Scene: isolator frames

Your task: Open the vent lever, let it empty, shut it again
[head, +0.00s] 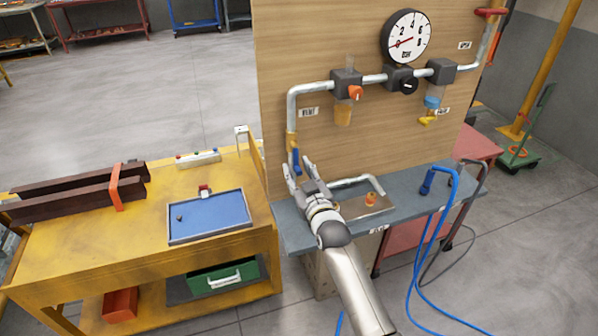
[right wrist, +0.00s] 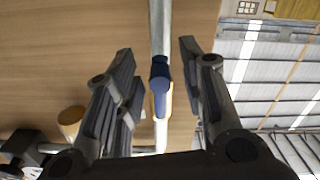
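A blue lever (head: 296,160) sits on a yellow valve body (head: 291,140) on the vertical pipe at the left of the wooden panel. It lies roughly in line with the pipe. My right gripper (head: 300,170) is at this lever. In the right wrist view the open fingers (right wrist: 160,85) stand on either side of the blue lever (right wrist: 160,88), with gaps on both sides. A pressure gauge (head: 406,37) has its red needle near the low end. The labels are too small to read, so I cannot tell which lever is the vent. My left gripper is out of view.
A yellow lever (head: 428,120) hangs under a blue-bowled unit (head: 433,97) at the right. A filter with an amber bowl (head: 343,112) and orange knob is nearer. A grey shelf (head: 410,200) runs below the panel. A yellow bench (head: 120,245) with a blue tray stands left.

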